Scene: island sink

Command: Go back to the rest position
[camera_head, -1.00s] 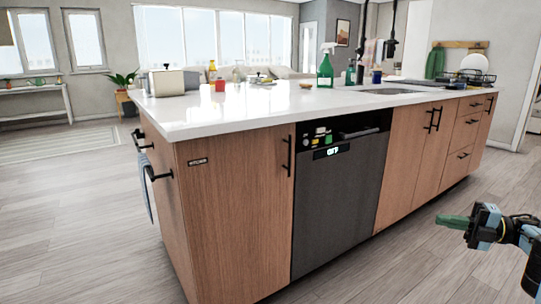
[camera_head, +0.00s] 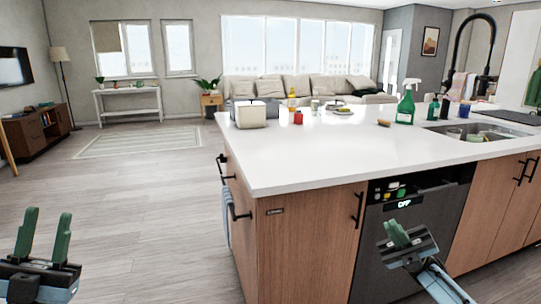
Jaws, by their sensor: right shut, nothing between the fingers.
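My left gripper (camera_head: 46,213) is at the lower left, fingers pointing up and apart, over bare floor with nothing between them. My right gripper (camera_head: 396,228) is in front of the dishwasher at the lower right. Its green fingers are close together and hold nothing. Both grippers are clear of the countertop in the picture, and each wrist shows only in part.
The kitchen island's white countertop (camera_head: 315,160) fills the right side, with a sink (camera_head: 478,131) and a green spray bottle (camera_head: 407,103) on it. Black handles jut from its side. The dishwasher (camera_head: 378,250) is closed. Open wooden floor (camera_head: 140,215) lies left.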

